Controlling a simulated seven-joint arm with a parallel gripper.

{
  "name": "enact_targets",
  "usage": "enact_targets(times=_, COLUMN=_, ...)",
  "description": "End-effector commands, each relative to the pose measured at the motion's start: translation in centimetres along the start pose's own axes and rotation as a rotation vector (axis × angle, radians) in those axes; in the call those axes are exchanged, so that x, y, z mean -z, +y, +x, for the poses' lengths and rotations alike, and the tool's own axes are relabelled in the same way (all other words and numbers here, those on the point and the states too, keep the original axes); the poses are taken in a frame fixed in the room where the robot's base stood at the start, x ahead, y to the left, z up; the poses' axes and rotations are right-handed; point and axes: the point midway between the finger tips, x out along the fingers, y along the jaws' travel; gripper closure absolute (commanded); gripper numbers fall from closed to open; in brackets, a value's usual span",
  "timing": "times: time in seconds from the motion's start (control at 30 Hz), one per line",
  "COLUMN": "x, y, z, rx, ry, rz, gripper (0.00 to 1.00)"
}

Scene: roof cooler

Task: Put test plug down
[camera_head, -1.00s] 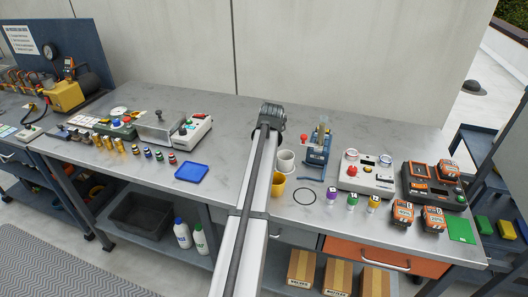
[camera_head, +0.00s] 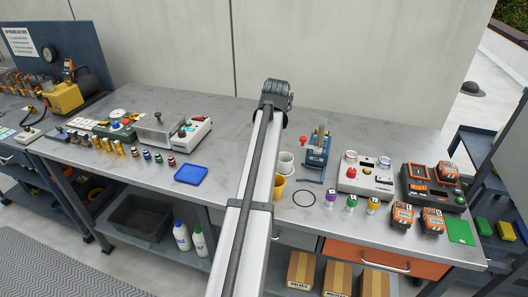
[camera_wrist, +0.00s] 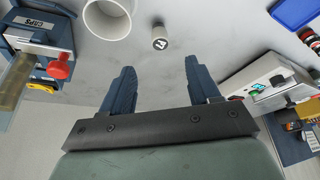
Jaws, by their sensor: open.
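A small pale cylinder with a dark, white-marked top (camera_wrist: 160,38) stands upright on the grey bench top in the wrist view; it looks like the test plug. My gripper (camera_wrist: 158,78) is open and empty, with its two blue fingers spread apart. The cylinder lies beyond the fingertips, roughly in line with the gap between them, and does not touch them. In the head view my arm reaches over the middle of the bench (camera_head: 235,115). Its fingers and the cylinder are hidden there.
A white cup (camera_wrist: 107,17) and a blue device with a red knob (camera_wrist: 58,70) stand left of the fingers. A light box (camera_wrist: 270,80) stands right. In the head view, a blue tray (camera_head: 190,174) and small coloured plugs lie left; meters (camera_head: 402,216) stand right.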

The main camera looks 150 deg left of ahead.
Motion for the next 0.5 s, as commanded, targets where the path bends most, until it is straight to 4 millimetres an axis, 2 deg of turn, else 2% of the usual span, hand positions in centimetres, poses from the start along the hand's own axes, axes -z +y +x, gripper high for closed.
enact_targets(times=0.23, x=0.0, y=0.0, z=-0.1, rx=0.000, ry=0.000, rz=0.000, gripper=0.39)
enact_targets(times=0.4, x=0.0, y=0.0, z=-1.9, rx=-0.004, ry=0.002, rz=0.010, gripper=0.39)
enact_targets(times=0.5, x=0.1, y=0.0, z=-1.6, rx=-0.004, ry=0.000, rz=0.011, gripper=0.39)
